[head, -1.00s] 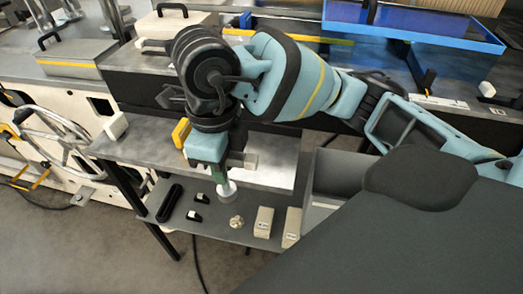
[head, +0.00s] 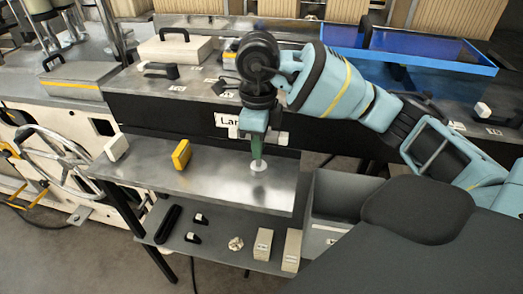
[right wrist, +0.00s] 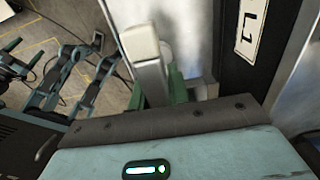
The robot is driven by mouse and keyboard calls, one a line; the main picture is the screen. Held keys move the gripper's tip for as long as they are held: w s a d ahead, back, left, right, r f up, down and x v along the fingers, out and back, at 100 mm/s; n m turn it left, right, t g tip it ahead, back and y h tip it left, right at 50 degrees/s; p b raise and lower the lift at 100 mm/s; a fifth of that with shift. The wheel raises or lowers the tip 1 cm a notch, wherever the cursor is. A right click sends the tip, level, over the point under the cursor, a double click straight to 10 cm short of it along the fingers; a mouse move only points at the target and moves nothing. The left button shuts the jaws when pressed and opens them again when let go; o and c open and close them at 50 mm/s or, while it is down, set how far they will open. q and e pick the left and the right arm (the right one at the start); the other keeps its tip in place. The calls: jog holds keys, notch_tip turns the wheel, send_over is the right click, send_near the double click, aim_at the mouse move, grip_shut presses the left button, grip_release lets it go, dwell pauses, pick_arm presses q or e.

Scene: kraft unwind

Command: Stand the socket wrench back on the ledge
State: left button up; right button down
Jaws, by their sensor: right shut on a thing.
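My right gripper (head: 257,157) points down over the metal ledge (head: 215,180). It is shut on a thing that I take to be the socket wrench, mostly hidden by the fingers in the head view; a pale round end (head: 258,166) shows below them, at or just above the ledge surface. I cannot tell whether it touches. In the right wrist view, a pale block-like end (right wrist: 140,42) on a grey stem shows between the green fingers (right wrist: 160,92). My left gripper is not in view.
A yellow block (head: 181,155) and a white block (head: 117,147) stand on the ledge to the left. A black panel (head: 170,118) rises behind. A grey bin (head: 340,195) is at right.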

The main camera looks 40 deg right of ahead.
aim_at(262, 161)
jog(key=shift+w+d, duration=0.1)
jog(key=shift+d, duration=0.05)
jog(key=f, duration=0.1)
jog(key=d+f, duration=0.1)
jog(key=shift+w+f, duration=0.15)
jog(key=shift+f, duration=0.65)
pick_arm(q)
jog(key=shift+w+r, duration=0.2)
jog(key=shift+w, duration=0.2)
pick_arm(e)
jog(key=shift+a, duration=0.1)
jog(key=shift+f, duration=0.2)
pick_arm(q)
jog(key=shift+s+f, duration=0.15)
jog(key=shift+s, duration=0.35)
pick_arm(e)
jog(key=c, duration=1.3)
grip_release()
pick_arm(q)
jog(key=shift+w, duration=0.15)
pick_arm(e)
jog(key=shift+r, duration=0.15)
